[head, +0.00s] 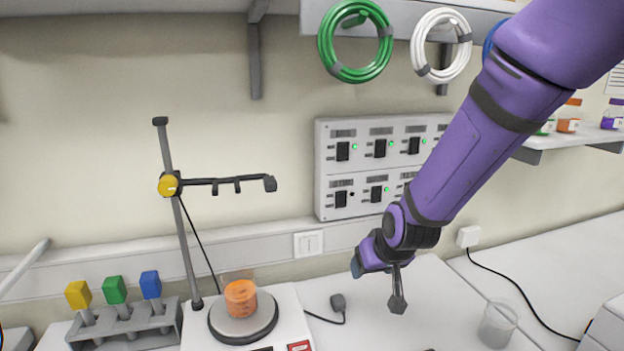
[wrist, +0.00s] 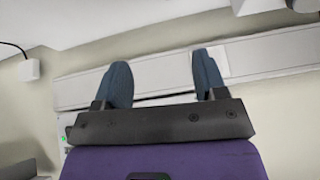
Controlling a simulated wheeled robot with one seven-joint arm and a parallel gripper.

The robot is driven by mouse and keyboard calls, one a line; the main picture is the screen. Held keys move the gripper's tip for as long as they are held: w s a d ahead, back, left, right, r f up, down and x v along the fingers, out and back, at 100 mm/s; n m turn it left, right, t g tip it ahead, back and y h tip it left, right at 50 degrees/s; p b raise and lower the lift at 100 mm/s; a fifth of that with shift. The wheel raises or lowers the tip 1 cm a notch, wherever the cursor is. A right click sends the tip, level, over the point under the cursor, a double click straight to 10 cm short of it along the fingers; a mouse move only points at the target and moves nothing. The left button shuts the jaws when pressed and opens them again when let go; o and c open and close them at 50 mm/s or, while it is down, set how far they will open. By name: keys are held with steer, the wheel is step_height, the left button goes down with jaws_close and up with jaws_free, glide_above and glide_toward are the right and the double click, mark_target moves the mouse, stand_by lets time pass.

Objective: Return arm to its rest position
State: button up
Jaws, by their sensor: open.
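My purple arm reaches in from the upper right in the head view. My gripper (head: 357,266) hangs at its end, in front of the wall trunking and above the white bench, right of the hotplate. In the wrist view, the two blue-grey fingers of my gripper (wrist: 163,72) stand well apart. Nothing shows between them except the wall and trunking behind.
A hotplate (head: 220,330) carries a beaker of orange liquid (head: 240,298), beside a stand (head: 182,240) with a clamp arm. A rack (head: 160,325) with yellow, green and blue-topped items is at left. A clear beaker (head: 497,326) stands at right. A switch panel (head: 335,160) is behind my arm.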

steer(key=s+d+r, duration=0.4)
steer(key=d+r, duration=0.2)
steer(key=r, duration=0.4)
steer(key=s+d+r+m+h, duration=0.1)
steer(key=s+d+r, duration=0.4)
steer(key=s, duration=0.5)
steer(key=s+d+r+m+h, duration=0.1)
steer(key=s+d+r, duration=0.5)
steer(key=s, duration=0.4)
steer(key=shift+d+r+m+g, duration=0.15)
steer(key=shift+m+g, duration=0.15)
steer(key=shift+g, duration=0.1)
